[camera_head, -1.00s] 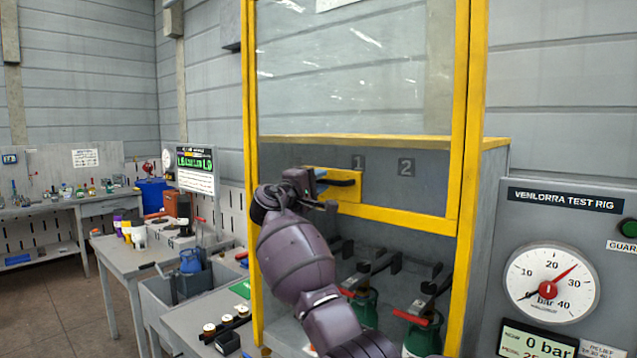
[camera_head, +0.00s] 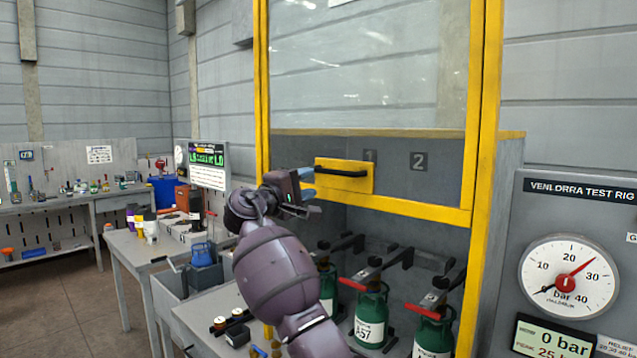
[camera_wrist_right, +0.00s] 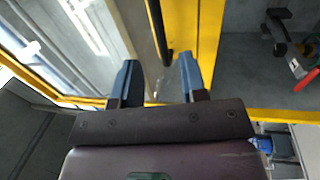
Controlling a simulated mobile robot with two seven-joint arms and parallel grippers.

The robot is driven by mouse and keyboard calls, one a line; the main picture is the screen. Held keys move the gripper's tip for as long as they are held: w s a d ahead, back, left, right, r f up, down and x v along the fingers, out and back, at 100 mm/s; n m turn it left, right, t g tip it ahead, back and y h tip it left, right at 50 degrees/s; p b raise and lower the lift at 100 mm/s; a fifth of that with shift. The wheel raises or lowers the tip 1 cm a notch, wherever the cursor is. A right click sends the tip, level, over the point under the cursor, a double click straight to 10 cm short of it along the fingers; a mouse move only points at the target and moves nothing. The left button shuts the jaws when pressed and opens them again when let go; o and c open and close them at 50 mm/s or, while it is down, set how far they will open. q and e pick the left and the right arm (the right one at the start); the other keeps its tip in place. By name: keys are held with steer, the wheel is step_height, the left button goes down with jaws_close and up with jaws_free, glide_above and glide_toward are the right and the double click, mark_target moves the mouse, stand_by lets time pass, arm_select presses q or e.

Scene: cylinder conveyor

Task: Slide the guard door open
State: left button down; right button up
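The guard door (camera_head: 460,100) is a clear panel in a yellow frame. It is raised, with its lower yellow bar level with the plate, and the space under it is open. Its black handle (camera_head: 342,172) sits on a yellow plate at the lower left of the door. My left gripper is not in view.
Several green cylinders (camera_head: 370,312) with red levers stand under the door inside the enclosure. The test rig panel (camera_head: 580,215) with a round gauge stands at right. A grey side table (camera_head: 140,250) and a workbench (camera_head: 60,205) are at left.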

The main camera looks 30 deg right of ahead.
steer(key=shift+v, duration=1)
